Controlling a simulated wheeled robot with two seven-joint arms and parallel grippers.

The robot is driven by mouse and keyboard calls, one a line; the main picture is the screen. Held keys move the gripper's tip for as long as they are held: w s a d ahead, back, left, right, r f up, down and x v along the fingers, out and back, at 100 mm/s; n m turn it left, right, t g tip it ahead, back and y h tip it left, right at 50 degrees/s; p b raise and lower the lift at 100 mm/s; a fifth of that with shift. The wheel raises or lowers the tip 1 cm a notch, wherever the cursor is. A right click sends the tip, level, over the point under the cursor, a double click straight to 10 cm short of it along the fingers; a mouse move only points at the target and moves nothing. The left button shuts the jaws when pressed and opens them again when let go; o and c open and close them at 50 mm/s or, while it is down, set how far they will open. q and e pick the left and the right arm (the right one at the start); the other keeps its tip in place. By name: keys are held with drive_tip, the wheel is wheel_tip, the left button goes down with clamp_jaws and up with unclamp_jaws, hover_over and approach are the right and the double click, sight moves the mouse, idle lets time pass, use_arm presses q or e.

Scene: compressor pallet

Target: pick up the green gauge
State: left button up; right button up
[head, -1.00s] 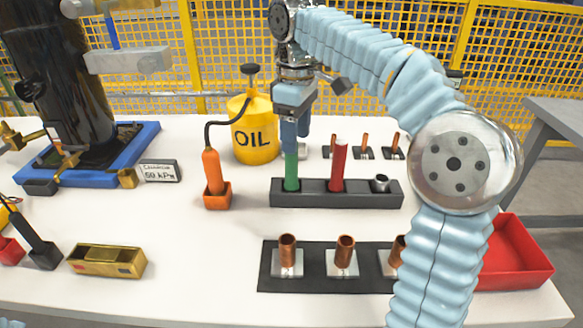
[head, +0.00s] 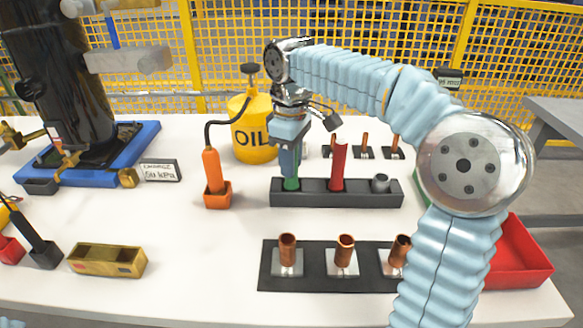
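The green gauge (head: 291,184) stands upright in the left place of a dark grey holder (head: 315,198). Only its lowest part shows, just above the holder. My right gripper (head: 290,172) points straight down over it, and its blue fingers cover the upper part of the gauge. The fingers show nearly edge-on, so I cannot tell whether they are open or shut on it. A red gauge (head: 339,165) stands upright in the same holder, to the right of the fingers. My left gripper is not in view.
A silver socket (head: 381,182) sits at the holder's right end. A yellow oil can (head: 247,140) stands behind and an orange tool (head: 212,172) to the left. A dark plate (head: 315,283) with copper stubs lies in front. A red bin (head: 515,262) is at right.

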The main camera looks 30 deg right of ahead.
clamp_jaws()
